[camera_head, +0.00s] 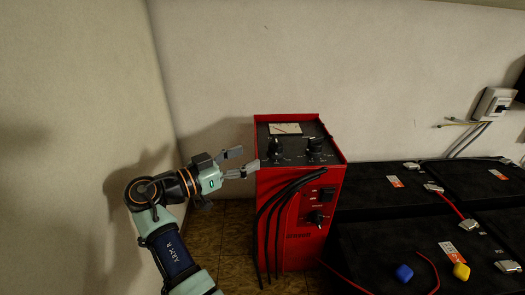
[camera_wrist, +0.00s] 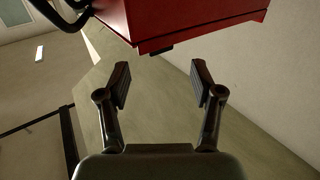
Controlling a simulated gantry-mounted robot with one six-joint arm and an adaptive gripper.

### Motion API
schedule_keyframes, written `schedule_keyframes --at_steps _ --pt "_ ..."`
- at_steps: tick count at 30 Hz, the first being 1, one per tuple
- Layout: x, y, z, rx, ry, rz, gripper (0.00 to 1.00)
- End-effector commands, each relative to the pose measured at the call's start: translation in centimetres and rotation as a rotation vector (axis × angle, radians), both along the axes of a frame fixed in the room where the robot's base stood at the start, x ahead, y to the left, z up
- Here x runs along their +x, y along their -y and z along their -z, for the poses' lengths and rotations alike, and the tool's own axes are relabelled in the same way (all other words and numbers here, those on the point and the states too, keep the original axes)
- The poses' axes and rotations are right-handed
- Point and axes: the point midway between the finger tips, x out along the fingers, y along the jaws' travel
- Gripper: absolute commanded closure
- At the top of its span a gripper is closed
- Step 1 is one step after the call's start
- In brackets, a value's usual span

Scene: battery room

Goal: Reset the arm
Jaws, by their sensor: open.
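My gripper (camera_head: 241,162) is open and empty, beside the upper left edge of the red charger (camera_head: 305,222) in the head view. My arm reaches up from the bottom left, with the gripper pointing right. In the wrist view, the two fingers of my gripper (camera_wrist: 161,85) are spread apart with nothing between them. A red box (camera_wrist: 195,18), which looks like the charger, fills the top of that view beyond the fingertips. I cannot tell from these frames whether a fingertip touches the charger.
Black batteries (camera_head: 385,247) with terminals and tags stand right of the charger. A blue cap (camera_head: 404,272) and a yellow cap (camera_head: 461,271) lie on them. Black cables (camera_head: 262,235) hang at the charger's front. A breaker box (camera_head: 493,104) is on the back wall. A wall stands close left of my arm.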

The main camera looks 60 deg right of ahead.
Motion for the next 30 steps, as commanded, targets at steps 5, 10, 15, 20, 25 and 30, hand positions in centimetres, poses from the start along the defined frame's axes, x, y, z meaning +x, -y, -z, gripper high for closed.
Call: schedule_keyframes --at_steps 5,10,15,20,25,30 --pt "1.1 -2.5 0.0 0.0 0.0 0.0 0.34" --pt "1.3 -3.0 0.0 0.0 0.0 0.001 0.34" --pt "1.3 -3.0 0.0 0.0 0.0 0.001 0.34" --pt "1.3 -2.9 0.0 0.0 0.0 0.001 0.34" --pt "1.3 -2.9 0.0 0.0 0.0 0.001 0.34" --pt "2.4 -5.0 2.1 0.158 -0.005 -0.131 0.34"
